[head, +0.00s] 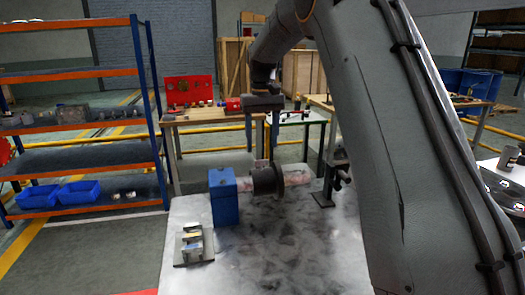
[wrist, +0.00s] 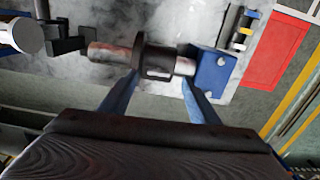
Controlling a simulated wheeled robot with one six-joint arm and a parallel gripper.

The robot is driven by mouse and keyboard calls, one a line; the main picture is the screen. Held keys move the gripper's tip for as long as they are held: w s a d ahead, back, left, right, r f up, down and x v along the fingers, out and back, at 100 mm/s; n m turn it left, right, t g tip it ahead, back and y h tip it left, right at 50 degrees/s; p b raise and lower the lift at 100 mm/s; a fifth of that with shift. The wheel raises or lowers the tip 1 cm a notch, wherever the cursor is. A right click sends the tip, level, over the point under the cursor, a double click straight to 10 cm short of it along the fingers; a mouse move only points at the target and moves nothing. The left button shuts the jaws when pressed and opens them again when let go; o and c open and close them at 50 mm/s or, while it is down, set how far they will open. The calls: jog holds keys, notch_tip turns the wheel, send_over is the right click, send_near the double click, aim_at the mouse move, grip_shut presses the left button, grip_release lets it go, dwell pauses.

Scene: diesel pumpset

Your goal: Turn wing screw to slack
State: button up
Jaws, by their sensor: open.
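The pumpset part on the grey table (head: 290,255) has a dark flanged collar (head: 266,181) on a reddish shaft (head: 297,177), between a blue block (head: 222,197) and a dark bracket (head: 325,195). A small upright piece on top of the collar, apparently the wing screw (head: 261,163), stands below my gripper (head: 262,148). My gripper is open and points down, its two fingers apart. In the wrist view the fingers (wrist: 160,78) reach towards either side of the collar (wrist: 152,60), where a small pale-edged piece shows between them. I cannot tell whether they touch it.
A small plate with metal pieces (head: 194,245) lies at the table's left. A shelf rack (head: 80,145) with blue bins stands at far left. A wooden bench (head: 210,117) with a red panel is behind. The table's front middle is clear.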

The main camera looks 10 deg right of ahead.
aim_at(262, 165)
jog(key=shift+w+r, duration=0.45)
jog(key=shift+w, duration=0.1)
jog(key=shift+f+p, duration=1.3)
jog(key=shift+f, duration=2.5)
jog(key=c, duration=1.1)
